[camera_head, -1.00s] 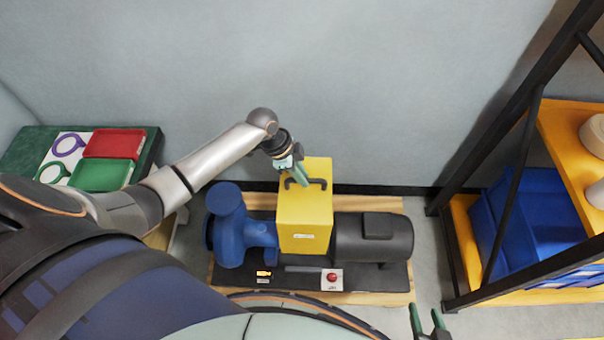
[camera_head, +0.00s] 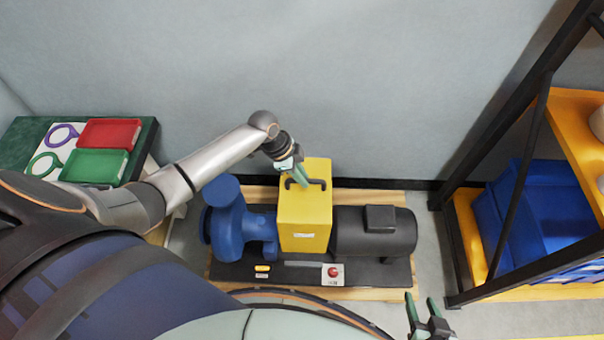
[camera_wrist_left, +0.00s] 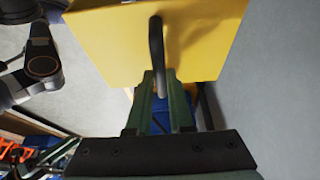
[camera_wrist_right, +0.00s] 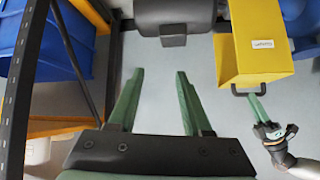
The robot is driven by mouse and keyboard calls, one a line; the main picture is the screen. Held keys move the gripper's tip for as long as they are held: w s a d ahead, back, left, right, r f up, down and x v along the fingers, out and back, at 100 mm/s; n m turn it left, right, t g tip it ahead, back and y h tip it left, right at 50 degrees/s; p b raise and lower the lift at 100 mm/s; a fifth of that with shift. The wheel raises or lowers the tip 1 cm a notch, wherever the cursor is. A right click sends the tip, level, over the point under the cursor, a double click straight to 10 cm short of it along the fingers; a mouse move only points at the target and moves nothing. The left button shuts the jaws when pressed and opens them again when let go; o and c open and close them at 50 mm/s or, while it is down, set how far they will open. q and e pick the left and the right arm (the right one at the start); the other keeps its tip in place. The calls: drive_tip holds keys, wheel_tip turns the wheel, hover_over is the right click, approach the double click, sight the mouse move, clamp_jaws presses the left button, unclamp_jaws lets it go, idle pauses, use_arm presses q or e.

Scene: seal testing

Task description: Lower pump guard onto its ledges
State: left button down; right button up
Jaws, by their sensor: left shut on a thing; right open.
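The yellow pump guard (camera_head: 304,218) is a box with a black handle (camera_head: 303,183) on top. It stands upright between the blue pump (camera_head: 236,222) and the dark motor (camera_head: 374,232) in the head view. My left gripper (camera_head: 300,178) is shut on the handle; the left wrist view shows the handle (camera_wrist_left: 157,55) between its fingers. The guard also shows in the right wrist view (camera_wrist_right: 258,45). Its lower edge and the ledges are hidden, so I cannot tell whether it touches them. My right gripper (camera_head: 425,308) is open and empty, right of the pump base's front edge.
The dark base plate (camera_head: 230,271) carries a red button (camera_head: 333,272) in front of the guard. A shelf rack with a blue bin (camera_head: 540,215) stands at right. A table with a red tray (camera_head: 109,133) and a green tray (camera_head: 94,165) is at left.

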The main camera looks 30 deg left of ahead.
sight(299, 188)
use_arm(q)
drive_tip(key=shift+w+f+b, duration=0.1)
drive_tip(key=shift+f+b, duration=0.4)
drive_tip(key=shift+f, duration=0.2)
drive_tip(key=shift+f+b, duration=0.55)
drive_tip(key=shift+f, duration=0.35)
use_arm(e)
drive_tip(key=shift+w+a+f, duration=0.2)
drive_tip(key=shift+a+f, duration=0.45)
drive_tip(key=shift+f, duration=0.05)
drive_tip(key=shift+r, duration=0.15)
use_arm(q)
drive_tip(key=shift+f, duration=0.15)
use_arm(e)
drive_tip(key=shift+w, duration=0.1)
use_arm(q)
drive_tip(key=shift+f+b, duration=2.25)
drive_tip(key=shift+f, duration=0.4)
use_arm(e)
drive_tip(key=shift+d+f, duration=0.15)
drive_tip(key=shift+f, duration=2.1)
use_arm(q)
drive_tip(key=shift+f, duration=0.15)
use_arm(e)
drive_tip(key=shift+f, duration=0.1)
